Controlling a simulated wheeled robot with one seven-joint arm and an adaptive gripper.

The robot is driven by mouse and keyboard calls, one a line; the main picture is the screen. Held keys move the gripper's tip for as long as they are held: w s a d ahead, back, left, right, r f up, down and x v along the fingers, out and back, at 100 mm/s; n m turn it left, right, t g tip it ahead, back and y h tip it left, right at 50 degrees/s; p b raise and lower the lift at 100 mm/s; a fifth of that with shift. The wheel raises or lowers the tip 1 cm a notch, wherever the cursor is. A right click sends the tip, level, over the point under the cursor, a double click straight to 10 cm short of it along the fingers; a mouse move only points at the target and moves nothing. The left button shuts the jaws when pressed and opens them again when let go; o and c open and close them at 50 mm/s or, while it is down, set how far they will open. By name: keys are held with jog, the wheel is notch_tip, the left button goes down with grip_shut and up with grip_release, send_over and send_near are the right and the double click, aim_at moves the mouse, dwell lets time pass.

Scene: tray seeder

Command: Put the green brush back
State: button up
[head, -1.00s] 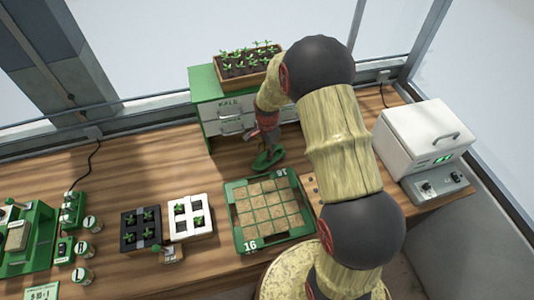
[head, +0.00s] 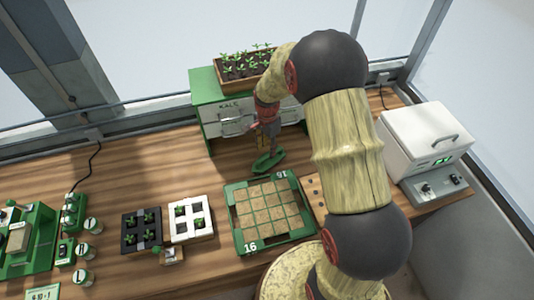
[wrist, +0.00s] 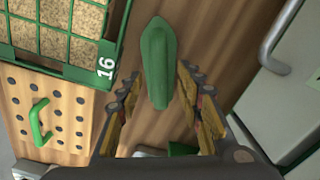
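The green brush (head: 268,162) lies on the wooden bench just behind the green-framed seed tray (head: 236,222). In the wrist view the brush (wrist: 157,55) shows as a long green shape with a pointed end, lying between and beyond my fingertips. My gripper (head: 267,147) points down above it in the head view. In the wrist view my gripper (wrist: 161,76) is open, with bare wood visible between the brush and the right finger. I cannot tell the exact height gap. The brush's underside is hidden.
A grey-fronted green cabinet (head: 202,101) with handles stands close behind, carrying a seedling box (head: 222,84). A wooden board with holes and a green handle (wrist: 39,122) lies beside the seed tray. A white lidded unit (head: 400,135) stands right. The bench left of the brush is clear.

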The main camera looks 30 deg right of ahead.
jog(key=s+a+r+n+t, duration=0.1)
jog(key=s+a+r+n, duration=0.15)
jog(key=r, duration=0.55)
jog(key=s+a+r+n+t, duration=0.1)
jog(key=s+a+r+n, duration=0.2)
jog(key=r, duration=0.6)
jog(key=s+a+r+n+t, duration=0.1)
jog(key=s+r+n, duration=0.1)
jog(key=s+r, duration=0.45)
jog(key=s+a+r+n+t, duration=0.1)
jog(key=s+a+r+n, duration=0.1)
jog(key=s, duration=0.4)
jog(key=s+a+r+n+t, duration=0.1)
jog(key=s+a+r+n, duration=0.1)
jog(key=s+r+n, duration=0.3)
jog(key=shift+s+r+n+t, duration=0.15)
jog(key=shift+s+n+t, duration=0.15)
jog(key=shift+s+n, duration=0.65)
jog(key=shift+s+a+m, duration=0.1)
jog(key=shift+s+m, duration=0.15)
jog(key=shift+m, duration=0.05)
notch_tip(320, 180, down, 8)
jog(key=b, duration=0.8)
jog(key=shift+f, duration=0.25)
